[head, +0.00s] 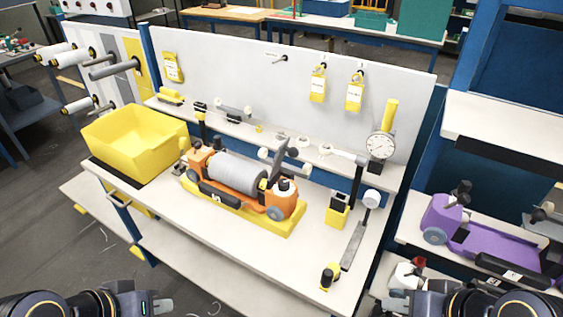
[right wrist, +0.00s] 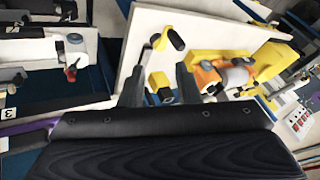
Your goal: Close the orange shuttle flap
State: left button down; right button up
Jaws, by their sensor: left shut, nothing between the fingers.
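The orange shuttle (head: 235,183) lies in a yellow cradle (head: 228,213) on the middle of the white bench. It holds a grey spool (head: 236,172). A dark grey flap-like plate (head: 279,158) stands up tilted at the right end of the spool, so the flap looks raised. The shuttle also shows in the right wrist view (right wrist: 208,76), partly cut by my gripper. My left gripper (head: 163,306) is shut and empty at the bottom edge, before the bench. My right gripper (right wrist: 158,88) is open and empty, its fingers apart, well short of the shuttle.
A yellow bin (head: 135,137) stands at the bench's left end. A purple shuttle (head: 490,240) lies on the right-hand shelf. The bench front is mostly clear.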

jog(key=shift+w+a+f, duration=0.1)
jog(key=shift+w+a, duration=0.05)
jog(key=shift+w, duration=0.05)
jog(key=shift+c, duration=1.2)
jog(key=w+a+n+t+b, duration=0.1)
jog(key=w, duration=0.1)
jog(key=w+a+n+t+y+b, duration=0.1)
jog(key=w+b, duration=0.1)
jog(key=w, duration=0.1)
jog(key=w+a+n+t+b, duration=0.1)
jog(key=w+n, duration=0.1)
jog(key=shift+w+a+f+y+b, duration=0.2)
jog(key=shift+a+f+y+b, duration=0.1)
jog(key=shift+a+f, duration=0.1)
grip_shut()
jog(key=n+t+h+b, duration=0.5)
jog(key=n+t+b, duration=0.6)
jog(key=t+b, duration=0.25)
send_near(294, 157)
jog(key=shift+g, duration=0.35)
jog(key=x, duration=0.3)
jog(key=p+x, duration=0.1)
jog(key=x, duration=0.3)
jog(key=shift+s+r, duration=0.1)
jog(key=shift+r, duration=0.15)
